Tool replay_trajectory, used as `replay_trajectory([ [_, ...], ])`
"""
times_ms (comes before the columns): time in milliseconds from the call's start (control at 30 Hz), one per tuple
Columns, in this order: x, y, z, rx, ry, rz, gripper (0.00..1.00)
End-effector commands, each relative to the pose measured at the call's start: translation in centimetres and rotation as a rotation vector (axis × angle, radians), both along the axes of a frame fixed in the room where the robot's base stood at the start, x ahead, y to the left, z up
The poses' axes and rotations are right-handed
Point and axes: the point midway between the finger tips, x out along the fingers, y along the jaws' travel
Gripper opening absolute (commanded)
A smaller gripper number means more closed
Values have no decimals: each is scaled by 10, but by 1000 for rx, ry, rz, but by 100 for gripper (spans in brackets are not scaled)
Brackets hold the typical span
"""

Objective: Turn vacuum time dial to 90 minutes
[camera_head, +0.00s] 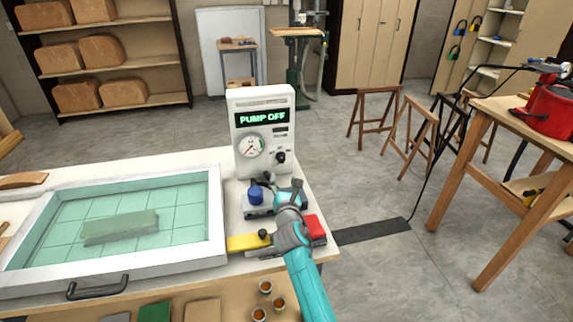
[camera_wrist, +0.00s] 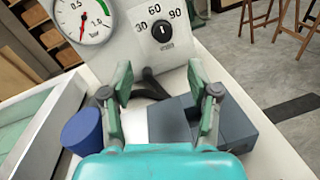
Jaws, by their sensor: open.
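The vacuum time dial (camera_wrist: 162,33) is a round black knob on the front of the white pump unit (camera_wrist: 128,30). Marks 30, 60 and 90 stand around it, and its short white line looks near upright, toward 60. The dial (camera_head: 281,158) also shows in the head view, on the lower right of the unit, under a display reading PUMP OFF. My gripper (camera_wrist: 159,80) is open and empty in front of and below the dial, with its fingers apart and not touching it. In the head view my gripper (camera_head: 284,184) is small and partly hides what lies beneath.
A pressure gauge (camera_wrist: 84,22) is left of the dial. A blue cylinder (camera_wrist: 84,131) stands left of my gripper, and a dark grey block (camera_wrist: 222,122) lies right. A white-framed press (camera_head: 215,230) with a green pad is at left. A red block (camera_head: 315,227) sits near the bench edge.

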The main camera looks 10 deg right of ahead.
Motion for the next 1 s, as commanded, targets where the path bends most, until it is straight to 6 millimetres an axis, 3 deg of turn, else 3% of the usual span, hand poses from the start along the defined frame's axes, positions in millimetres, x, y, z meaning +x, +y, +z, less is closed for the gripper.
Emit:
replay_trajectory([
  [267,21,-3,1,-29,15,-12,60],
  [700,86,-13,2,-29,14,-10,60],
  [1000,109,-16,1,-28,14,-11,60],
])
